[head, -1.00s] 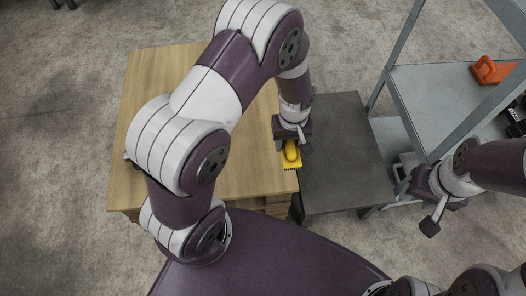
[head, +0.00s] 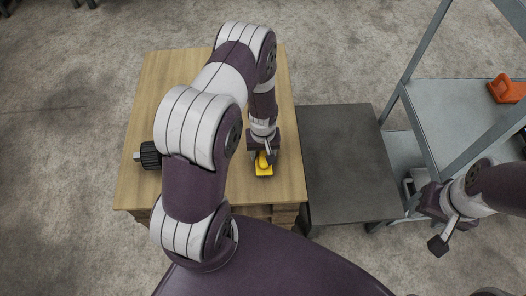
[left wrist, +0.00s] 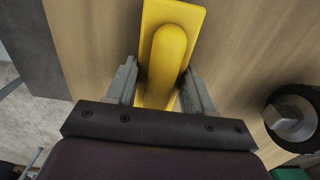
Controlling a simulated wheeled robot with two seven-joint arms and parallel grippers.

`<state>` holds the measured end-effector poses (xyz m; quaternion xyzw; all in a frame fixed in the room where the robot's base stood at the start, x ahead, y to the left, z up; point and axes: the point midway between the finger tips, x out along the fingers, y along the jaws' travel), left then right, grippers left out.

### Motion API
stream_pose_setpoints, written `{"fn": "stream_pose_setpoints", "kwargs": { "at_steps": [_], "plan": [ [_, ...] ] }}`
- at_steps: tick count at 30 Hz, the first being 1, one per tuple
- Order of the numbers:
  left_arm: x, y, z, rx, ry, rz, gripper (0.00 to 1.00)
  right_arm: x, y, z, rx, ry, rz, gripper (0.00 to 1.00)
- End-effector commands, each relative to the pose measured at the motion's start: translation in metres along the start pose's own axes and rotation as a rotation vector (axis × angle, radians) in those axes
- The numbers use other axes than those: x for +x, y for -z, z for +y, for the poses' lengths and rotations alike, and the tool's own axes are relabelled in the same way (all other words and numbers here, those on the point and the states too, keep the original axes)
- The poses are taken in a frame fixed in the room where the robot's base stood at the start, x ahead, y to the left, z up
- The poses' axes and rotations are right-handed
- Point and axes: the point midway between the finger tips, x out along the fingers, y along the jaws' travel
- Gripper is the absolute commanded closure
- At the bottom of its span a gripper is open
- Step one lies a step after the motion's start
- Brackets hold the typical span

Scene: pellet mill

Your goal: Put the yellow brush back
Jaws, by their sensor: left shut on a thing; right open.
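The yellow brush (head: 264,170) is held in my left gripper (head: 264,154), over the wooden table (head: 283,100) near its front right part. In the left wrist view the brush (left wrist: 168,50) lies between the two fingers (left wrist: 160,90), which are shut on its rounded handle. Whether the brush touches the wood cannot be told. My right gripper (head: 443,232) is open and empty at the right, near the metal shelf cart; one of its fingers is hard to make out.
A black roller-like part (head: 150,155) sits at the table's left edge; it also shows in the left wrist view (left wrist: 293,118). A dark grey low table (head: 349,150) stands bare to the right. The metal shelf cart (head: 450,110) carries an orange object (head: 506,88).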

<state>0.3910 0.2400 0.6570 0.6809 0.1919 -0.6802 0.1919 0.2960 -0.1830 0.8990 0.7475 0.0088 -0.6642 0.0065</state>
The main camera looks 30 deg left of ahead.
Motion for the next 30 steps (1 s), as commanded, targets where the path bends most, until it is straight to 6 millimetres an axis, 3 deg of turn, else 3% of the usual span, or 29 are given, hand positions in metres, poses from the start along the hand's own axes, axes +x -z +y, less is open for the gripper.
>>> {"fn": "stream_pose_setpoints", "kwargs": {
  "at_steps": [4,5,6,7,17,30],
  "plan": [
    [0.004,0.0,0.0,0.0,0.0,0.0,1.0,0.003,0.0,0.0,0.0,0.0,0.0,0.57],
    [0.003,0.0,0.0,0.0,0.0,0.0,0.41,0.002,0.0,0.0,0.0,0.0,0.0,0.57],
    [0.003,0.0,0.0,0.0,0.0,0.0,0.28,0.002,0.0,0.0,0.0,0.0,0.0,0.57],
    [0.003,0.0,0.0,0.0,0.0,0.0,0.22,0.002,0.0,0.0,0.0,0.0,0.0,0.57],
    [-0.004,0.0,0.0,0.0,0.0,0.001,0.22,-0.003,0.0,0.0,0.0,0.0,0.0,0.57],
    [-0.105,0.001,0.0,0.0,-0.001,0.003,0.22,-0.014,0.002,0.0,0.0,0.0,0.0,0.57]
  ]
}}
